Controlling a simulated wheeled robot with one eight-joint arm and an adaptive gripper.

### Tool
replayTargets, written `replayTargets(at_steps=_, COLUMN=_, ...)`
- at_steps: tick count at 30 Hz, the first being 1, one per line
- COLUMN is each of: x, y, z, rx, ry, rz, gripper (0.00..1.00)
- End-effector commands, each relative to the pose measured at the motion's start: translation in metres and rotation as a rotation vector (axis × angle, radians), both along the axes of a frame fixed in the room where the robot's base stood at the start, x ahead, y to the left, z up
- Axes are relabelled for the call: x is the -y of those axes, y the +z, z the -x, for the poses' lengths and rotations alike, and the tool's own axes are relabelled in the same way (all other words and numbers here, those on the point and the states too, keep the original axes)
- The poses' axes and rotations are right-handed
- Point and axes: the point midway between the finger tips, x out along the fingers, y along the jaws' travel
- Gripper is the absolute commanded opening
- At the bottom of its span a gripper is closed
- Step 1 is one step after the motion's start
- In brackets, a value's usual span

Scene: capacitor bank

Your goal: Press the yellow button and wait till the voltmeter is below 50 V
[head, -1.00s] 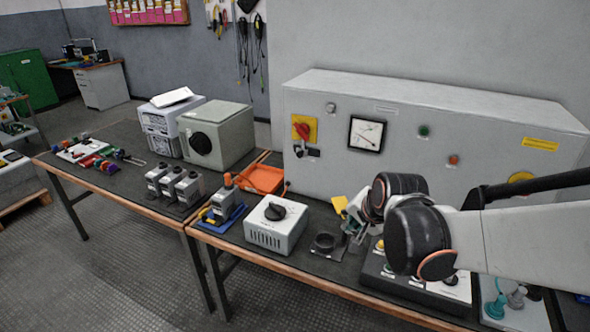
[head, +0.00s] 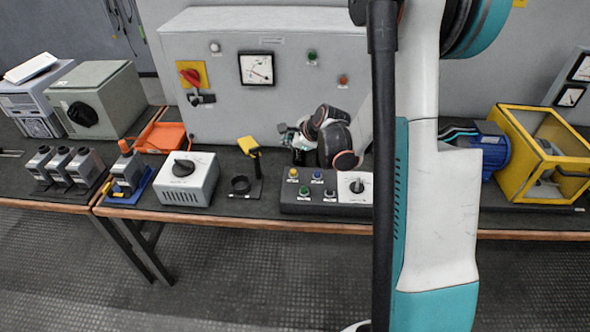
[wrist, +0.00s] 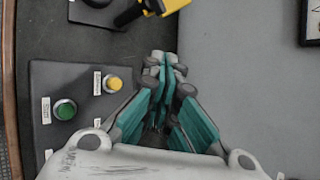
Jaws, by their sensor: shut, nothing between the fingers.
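The yellow button (head: 293,173) is on a dark control box (head: 330,208) on the bench, at its upper left corner. In the wrist view the yellow button (wrist: 113,83) is just left of my gripper (wrist: 164,62), whose fingers are together and empty. In the head view my gripper (head: 284,135) is small, behind the control box near the grey cabinet's front, and apart from the button. The voltmeter (head: 257,68) is a white dial on the cabinet; its needle shows, but its value is too small to read.
A green button (wrist: 64,109) is beside the yellow one. A yellow-headed tool (head: 249,146) stands left of the box, with a grey knob unit (head: 186,179) further left. The grey cabinet (head: 200,125) bounds the back. A yellow frame (head: 540,155) stands at right.

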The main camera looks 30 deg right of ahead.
Motion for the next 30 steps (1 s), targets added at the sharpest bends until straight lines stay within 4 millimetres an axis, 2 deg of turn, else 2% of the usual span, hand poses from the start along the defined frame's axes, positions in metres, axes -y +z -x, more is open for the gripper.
replayTargets(at_steps=4, x=0.006, y=-0.005, z=-0.003, rx=0.003, ry=-0.033, rz=-0.036, gripper=0.00)
replayTargets(at_steps=20, x=0.006, y=-0.011, z=-0.003, rx=0.003, ry=-0.035, rz=-0.038, gripper=0.00)
replayTargets(at_steps=30, x=0.006, y=-0.047, z=-0.003, rx=0.004, ry=-0.034, rz=-0.038, gripper=0.00)
